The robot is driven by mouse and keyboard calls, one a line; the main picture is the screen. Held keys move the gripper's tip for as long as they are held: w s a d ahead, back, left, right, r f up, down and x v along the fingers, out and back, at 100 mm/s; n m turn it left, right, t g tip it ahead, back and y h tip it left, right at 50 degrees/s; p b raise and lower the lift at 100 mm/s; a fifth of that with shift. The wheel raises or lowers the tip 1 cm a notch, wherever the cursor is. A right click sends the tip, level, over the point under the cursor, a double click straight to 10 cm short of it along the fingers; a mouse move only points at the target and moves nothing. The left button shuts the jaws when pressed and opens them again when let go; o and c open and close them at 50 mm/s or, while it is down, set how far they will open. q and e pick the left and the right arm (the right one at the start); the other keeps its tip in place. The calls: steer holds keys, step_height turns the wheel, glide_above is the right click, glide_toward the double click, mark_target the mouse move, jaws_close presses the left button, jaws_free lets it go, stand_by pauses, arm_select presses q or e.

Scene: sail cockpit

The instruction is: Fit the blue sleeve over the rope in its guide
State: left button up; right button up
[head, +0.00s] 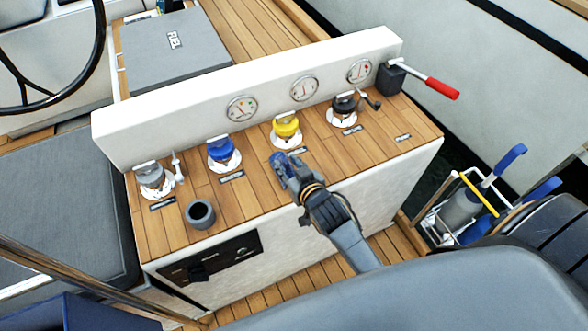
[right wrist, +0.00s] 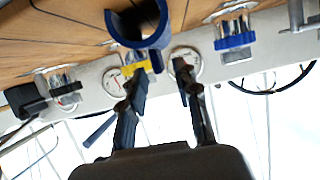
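The blue sleeve (right wrist: 140,34) is a dark blue, C-shaped piece at the top of the right wrist view. In the head view a small blue piece (head: 278,160) shows at the tip of my right gripper (head: 286,170), over the wooden console top. My left gripper is not in view.
The wooden console (head: 270,172) bears grey (head: 152,177), blue (head: 222,152), yellow (head: 287,128) and black (head: 345,105) fittings. A dark grey cup (head: 200,213) stands at the front left. A red-handled lever (head: 440,87) juts out right.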

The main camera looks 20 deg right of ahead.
steer(key=v, duration=1.2)
